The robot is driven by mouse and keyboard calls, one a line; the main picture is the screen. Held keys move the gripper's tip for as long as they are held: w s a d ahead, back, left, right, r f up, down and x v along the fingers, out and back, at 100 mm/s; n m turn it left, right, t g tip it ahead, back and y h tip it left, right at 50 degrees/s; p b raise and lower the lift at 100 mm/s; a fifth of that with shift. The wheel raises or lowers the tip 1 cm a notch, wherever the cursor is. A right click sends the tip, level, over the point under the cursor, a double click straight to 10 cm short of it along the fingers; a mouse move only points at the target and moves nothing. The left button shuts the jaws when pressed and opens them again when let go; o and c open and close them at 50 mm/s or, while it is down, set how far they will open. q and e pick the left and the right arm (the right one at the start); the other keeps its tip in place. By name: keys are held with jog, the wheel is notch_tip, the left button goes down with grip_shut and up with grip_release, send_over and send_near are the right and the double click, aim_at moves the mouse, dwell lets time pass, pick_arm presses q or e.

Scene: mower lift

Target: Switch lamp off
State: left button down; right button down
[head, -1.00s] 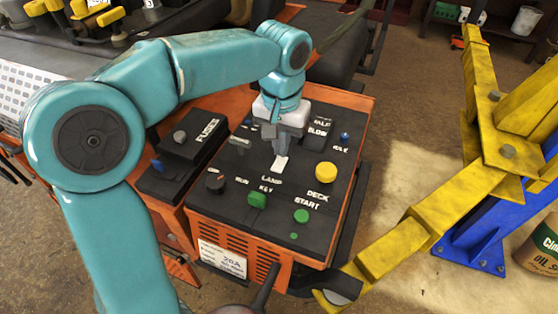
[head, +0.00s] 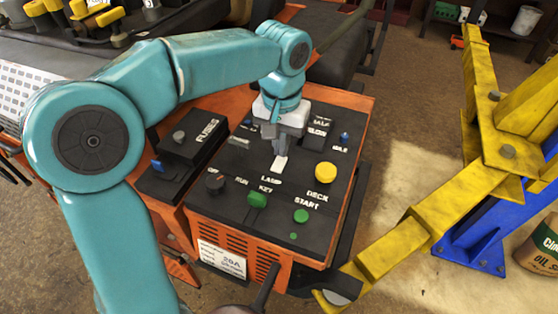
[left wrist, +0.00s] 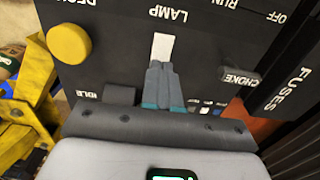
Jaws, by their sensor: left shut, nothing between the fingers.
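The lamp switch (head: 280,164) is a small white rocker or lever on the black control panel (head: 320,232), just above the LAMP label. My left gripper (head: 279,148) is shut and empty, pointing down at the switch from its far side. In the left wrist view the shut fingertips (left wrist: 159,66) reach the near end of the white switch (left wrist: 163,47). They look touching or almost touching; I cannot tell which. The LAMP label stands beyond the switch there. My right gripper is not in view.
A yellow DECK knob (head: 325,172), a green key knob (head: 257,200), a green START button (head: 301,216) and a dark knob (head: 214,183) surround the switch. A fuse box (head: 190,135) stands left. A yellow lift arm (head: 430,222) lies to the right.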

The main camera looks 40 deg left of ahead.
pick_arm(q)
jog(key=shift+f+b, duration=0.7)
jog(key=shift+f, duration=0.25)
dwell(0.5)
jog(key=shift+r, duration=0.1)
notch_tip(320, 180, up, 7)
jog(key=p, duration=0.6)
jog(key=shift+p, duration=0.3)
jog(key=shift+s, duration=0.1)
